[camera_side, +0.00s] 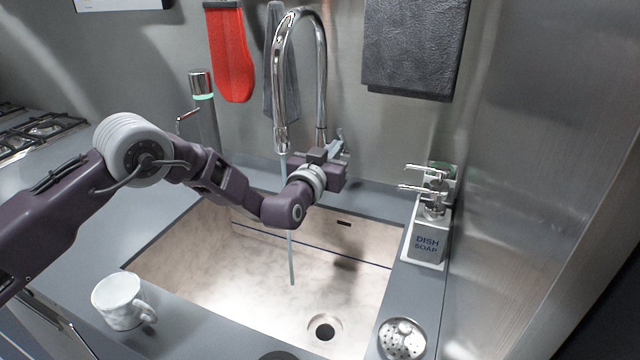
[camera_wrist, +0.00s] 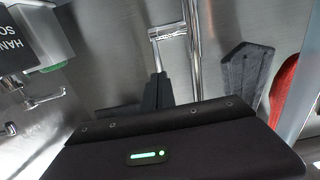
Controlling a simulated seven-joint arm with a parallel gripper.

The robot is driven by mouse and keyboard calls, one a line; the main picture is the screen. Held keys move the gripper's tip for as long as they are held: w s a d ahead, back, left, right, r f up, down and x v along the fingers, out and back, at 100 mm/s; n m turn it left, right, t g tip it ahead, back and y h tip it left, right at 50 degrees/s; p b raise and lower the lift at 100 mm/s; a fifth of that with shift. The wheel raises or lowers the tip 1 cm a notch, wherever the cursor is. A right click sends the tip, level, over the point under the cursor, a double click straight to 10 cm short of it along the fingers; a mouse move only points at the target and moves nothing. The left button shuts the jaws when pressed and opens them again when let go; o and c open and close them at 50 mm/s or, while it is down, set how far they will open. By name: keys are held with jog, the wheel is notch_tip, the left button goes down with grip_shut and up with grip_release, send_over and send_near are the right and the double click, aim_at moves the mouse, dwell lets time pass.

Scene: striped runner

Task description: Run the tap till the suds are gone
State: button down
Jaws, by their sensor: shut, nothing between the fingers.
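The chrome tap (camera_side: 322,75) arches over the sink (camera_side: 215,262), and a thin stream of water (camera_side: 291,255) falls from its spout into the basin. The basin floor is pale and mottled; I make out no clear white foam on it. The drain (camera_side: 325,328) is open to view near the front. My gripper (camera_side: 338,146) is at the foot of the tap, by its lever. In the wrist view, the fingers (camera_wrist: 158,88) are shut and empty, with their tips just below the lever (camera_wrist: 168,34). I cannot tell whether they touch it.
A dish soap bottle (camera_side: 428,242) stands on the right rim, with another pump bottle behind it. A metal strainer (camera_side: 402,340) lies at front right. A white mug (camera_side: 121,302) stands at front left. A red mitt (camera_side: 229,55) and dark cloths hang on the wall.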

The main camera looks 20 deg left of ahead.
dwell(0.4)
jog(key=s, duration=1)
